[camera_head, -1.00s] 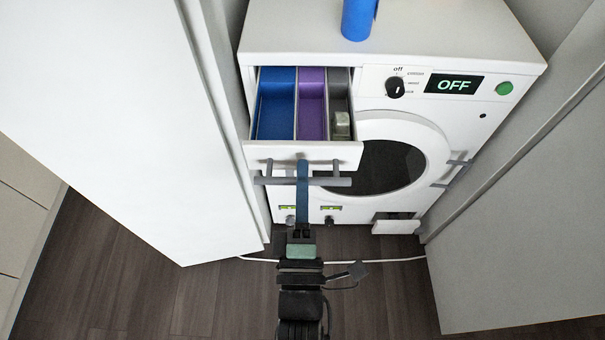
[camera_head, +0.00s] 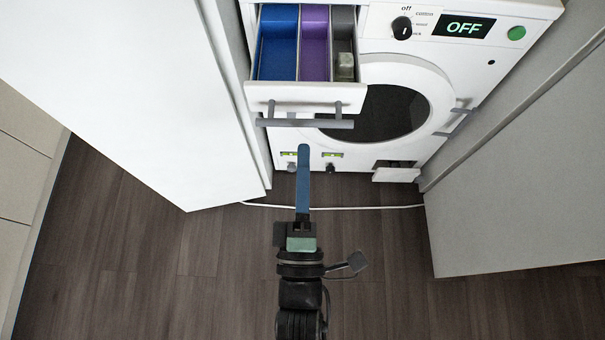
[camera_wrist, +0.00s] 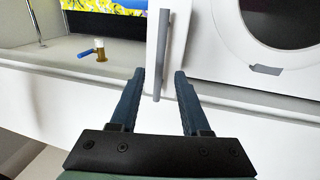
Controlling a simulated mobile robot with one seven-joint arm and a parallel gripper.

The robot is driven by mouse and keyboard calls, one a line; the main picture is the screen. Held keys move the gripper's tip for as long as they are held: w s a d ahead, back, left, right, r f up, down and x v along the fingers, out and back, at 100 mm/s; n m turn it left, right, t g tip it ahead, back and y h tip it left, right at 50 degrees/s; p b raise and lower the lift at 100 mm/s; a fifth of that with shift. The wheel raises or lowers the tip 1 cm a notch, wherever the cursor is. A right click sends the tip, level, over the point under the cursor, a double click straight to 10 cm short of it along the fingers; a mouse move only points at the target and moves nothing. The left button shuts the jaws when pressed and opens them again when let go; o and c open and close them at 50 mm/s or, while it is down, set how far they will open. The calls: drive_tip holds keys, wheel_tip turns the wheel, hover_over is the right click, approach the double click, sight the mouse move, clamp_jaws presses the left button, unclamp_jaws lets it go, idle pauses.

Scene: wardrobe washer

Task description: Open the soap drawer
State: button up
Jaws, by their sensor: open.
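The soap drawer (camera_head: 303,92) stands pulled out of the white washer's upper left in the head view. Its blue, purple and grey compartments show from above. A grey bar handle (camera_head: 330,124) runs across its front. My gripper (camera_head: 303,150) is just below the handle in the head view, apart from it, with its blue fingers pointing at the washer. In the wrist view, my gripper (camera_wrist: 159,76) has its two fingers spread and empty. The handle (camera_wrist: 163,45) appears upright there, ahead of the gap between the fingertips.
The washer's round door (camera_head: 385,112) is beside the drawer, and its display (camera_head: 464,27) reads OFF. White panels stand at left (camera_head: 120,90) and right (camera_head: 520,200). A white cable (camera_head: 345,208) lies on the wooden floor. A small blue-handled object (camera_wrist: 92,52) shows in the wrist view.

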drive_tip(key=s, duration=0.3)
drive_tip(key=s+f, duration=0.1)
drive_tip(key=s, duration=0.1)
drive_tip(key=shift+s, duration=0.4)
drive_tip(key=w+d+r+m+t, duration=0.1)
drive_tip(key=w+r+m, duration=0.2)
drive_tip(key=w+r, duration=0.35)
drive_tip(key=w+d+r+m+t+h, duration=0.1)
drive_tip(key=w+r+m+t, duration=0.2)
drive_tip(key=r, duration=0.7)
drive_tip(key=w+r+m, duration=0.3)
drive_tip(key=w+r, duration=0.4)
drive_tip(key=r, duration=0.2)
drive_tip(key=s+r+m+t+p, duration=0.1)
drive_tip(key=r+p, duration=0.7)
drive_tip(key=r, duration=0.9)
drive_tip(key=s+a+r+m+t+p, duration=0.1)
drive_tip(key=s+r+m+p, duration=0.2)
drive_tip(key=r+p, duration=0.6)
drive_tip(key=s+r+m+t+y+p, duration=0.1)
drive_tip(key=r+m+p, duration=0.4)
drive_tip(key=r, duration=2)
drive_tip(key=s+p, duration=0.1)
drive_tip(key=p, duration=0.2)
drive_tip(key=shift+s+a+r, duration=0.15)
drive_tip(key=shift+a+r, duration=0.2)
drive_tip(key=shift+r, duration=0.05)
drive_tip(key=shift+f, duration=0.1)
